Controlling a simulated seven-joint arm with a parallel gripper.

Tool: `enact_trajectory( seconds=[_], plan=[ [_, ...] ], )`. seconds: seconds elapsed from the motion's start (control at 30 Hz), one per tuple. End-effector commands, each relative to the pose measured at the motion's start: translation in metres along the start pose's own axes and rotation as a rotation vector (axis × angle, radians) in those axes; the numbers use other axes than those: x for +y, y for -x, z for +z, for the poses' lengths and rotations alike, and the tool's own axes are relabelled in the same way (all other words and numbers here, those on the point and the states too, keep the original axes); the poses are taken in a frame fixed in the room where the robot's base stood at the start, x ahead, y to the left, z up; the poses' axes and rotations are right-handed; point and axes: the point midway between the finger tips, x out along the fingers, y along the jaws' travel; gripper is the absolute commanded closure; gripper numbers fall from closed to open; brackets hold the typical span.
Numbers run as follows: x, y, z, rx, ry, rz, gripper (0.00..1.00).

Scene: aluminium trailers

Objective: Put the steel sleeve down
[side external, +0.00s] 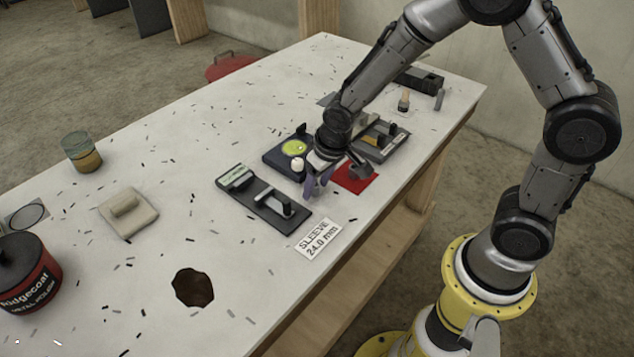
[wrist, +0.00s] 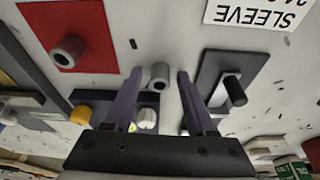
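In the wrist view a small grey hollow cylinder, which looks like the steel sleeve (wrist: 159,75), is between the two purple fingers of my gripper (wrist: 159,78). A gap shows on each side of it, so the fingers are apart. I cannot tell whether it rests on the table. In the side view my gripper (side external: 318,188) points down low over the table, between the black gauge plate (side external: 250,187) and the red square (side external: 352,180); the cylinder between its fingers cannot be made out there. A second grey hollow cylinder (wrist: 68,50) sits on the red square (wrist: 87,14).
A white SLEEVE 24.0 mm label (side external: 318,239) lies near the table's front edge. A dark block with a green disc (side external: 295,148) and white knob (side external: 298,164) stands behind my gripper.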

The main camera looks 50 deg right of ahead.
Motion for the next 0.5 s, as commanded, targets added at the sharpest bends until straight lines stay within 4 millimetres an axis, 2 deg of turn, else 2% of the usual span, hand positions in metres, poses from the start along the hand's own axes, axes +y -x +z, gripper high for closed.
enact_trajectory(
  seconds=[0.33, 0.5],
  plan=[
    [0.0, 0.003, -0.001, 0.002, 0.0, 0.0, 0.41],
    [0.0, 0.023, -0.002, 0.005, 0.0, -0.001, 0.41]
  ],
)
